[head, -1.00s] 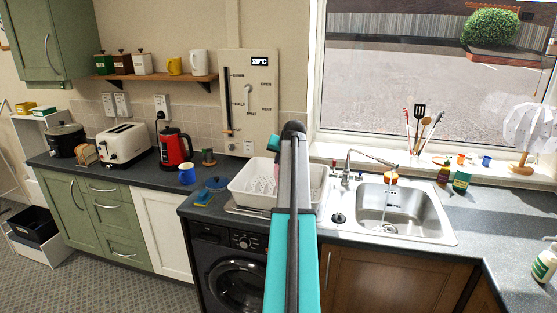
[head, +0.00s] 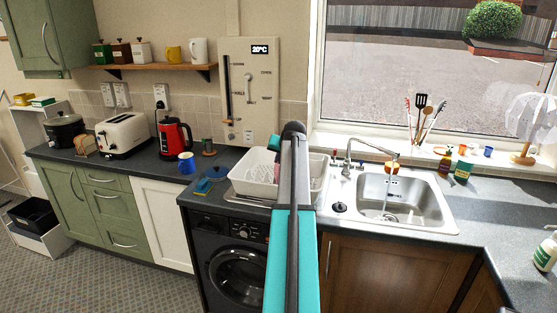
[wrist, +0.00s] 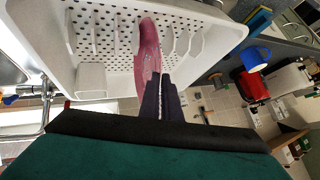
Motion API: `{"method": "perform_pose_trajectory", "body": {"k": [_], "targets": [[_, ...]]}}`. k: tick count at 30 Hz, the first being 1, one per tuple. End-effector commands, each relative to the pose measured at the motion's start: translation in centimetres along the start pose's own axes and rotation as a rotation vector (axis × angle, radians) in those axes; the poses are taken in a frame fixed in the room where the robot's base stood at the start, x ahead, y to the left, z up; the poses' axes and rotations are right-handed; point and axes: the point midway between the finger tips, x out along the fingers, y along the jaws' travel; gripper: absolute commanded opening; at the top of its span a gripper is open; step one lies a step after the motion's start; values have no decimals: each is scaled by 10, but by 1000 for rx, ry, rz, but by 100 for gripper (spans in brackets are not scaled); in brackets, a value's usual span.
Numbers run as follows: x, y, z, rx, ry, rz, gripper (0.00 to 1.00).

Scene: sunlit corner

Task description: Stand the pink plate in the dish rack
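The white dish rack (head: 245,183) stands on the counter left of the sink, partly hidden behind my arm. In the wrist view the rack (wrist: 92,75) shows its perforated floor and a row of upright dividers. The pink plate (wrist: 148,45) is seen nearly edge-on, upright among these dividers. I cannot tell whether it touches the rack floor. In the head view only a pink sliver of it (head: 277,172) shows beside my arm. My gripper (wrist: 160,82) has its dark fingers close together on the plate's near rim. In the head view my arm hides the fingers.
The sink (head: 405,200) and its tap (head: 349,155) are right of the rack. A blue sponge (head: 203,186), a blue mug (head: 186,164) and a red kettle (head: 173,138) stand to its left. The counter right of the sink is mostly clear.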

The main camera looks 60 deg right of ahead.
Motion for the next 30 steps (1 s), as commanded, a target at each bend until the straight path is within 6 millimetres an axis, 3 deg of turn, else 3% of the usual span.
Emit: {"method": "perform_pose_trajectory", "body": {"k": [8, 13, 23, 30], "targets": [[0, 0, -1, 0, 2, 0, 0], [0, 0, 0, 0, 2, 0, 25], [0, 1, 1, 0, -1, 1, 25], [-11, 2, 1, 1, 0, 1, 25]]}}
